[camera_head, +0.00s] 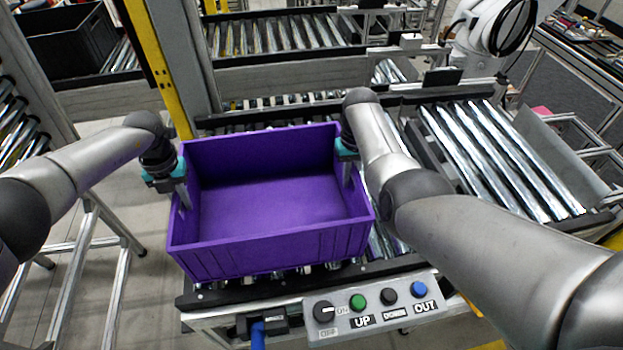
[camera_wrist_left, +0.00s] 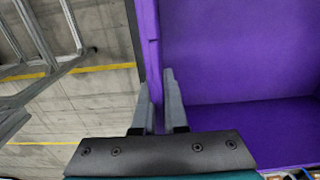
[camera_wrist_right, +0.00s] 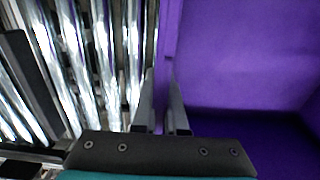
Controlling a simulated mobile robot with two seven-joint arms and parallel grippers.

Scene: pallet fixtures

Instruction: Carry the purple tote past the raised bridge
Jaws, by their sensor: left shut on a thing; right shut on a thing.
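The purple tote (camera_head: 270,252) is an open, empty box in the middle of the head view, over the front end of a roller conveyor. My left gripper (camera_head: 180,192) is shut on the tote's left wall, and the left wrist view shows that wall between the fingers (camera_wrist_left: 160,105). My right gripper (camera_head: 346,170) is shut on the tote's right wall, with the wall between its fingers in the right wrist view (camera_wrist_right: 164,105). The tote looks about level. I cannot tell whether its underside touches the rollers. I cannot make out which part is the raised bridge.
A control panel (camera_head: 375,305) with a knob and several buttons sits at the conveyor's front edge. Rollers (camera_head: 500,160) continue to the right. A yellow post (camera_head: 160,70) stands behind the tote's left side. A black crate (camera_head: 68,40) is at the far left.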

